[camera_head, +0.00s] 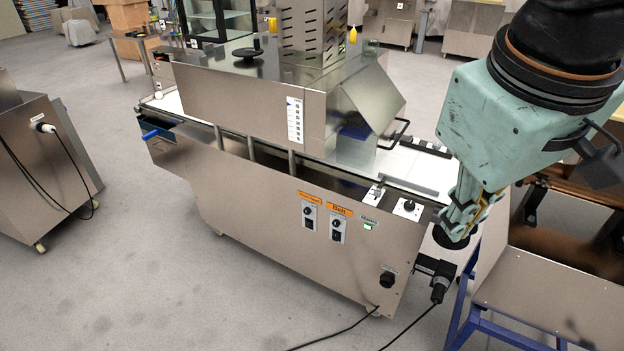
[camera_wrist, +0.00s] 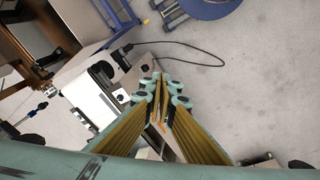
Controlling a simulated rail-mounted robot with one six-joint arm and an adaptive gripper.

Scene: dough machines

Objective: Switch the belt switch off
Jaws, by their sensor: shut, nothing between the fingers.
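The belt switch (camera_head: 337,229) is a small plate with dark controls under an orange "Belt" label, on the front panel of the steel dough machine (camera_head: 250,190). Its on or off position is too small to tell. My gripper (camera_head: 452,232) is shut and empty, pointing down past the machine's right end, to the right of the switch and apart from it. In the wrist view my gripper's fingers (camera_wrist: 162,82) meet at the tips, and I cannot make out the belt switch there.
A black knob (camera_head: 387,279) is lower on the panel. A plug with cable (camera_head: 438,290) and a blue-framed stand (camera_head: 540,290) are at right.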

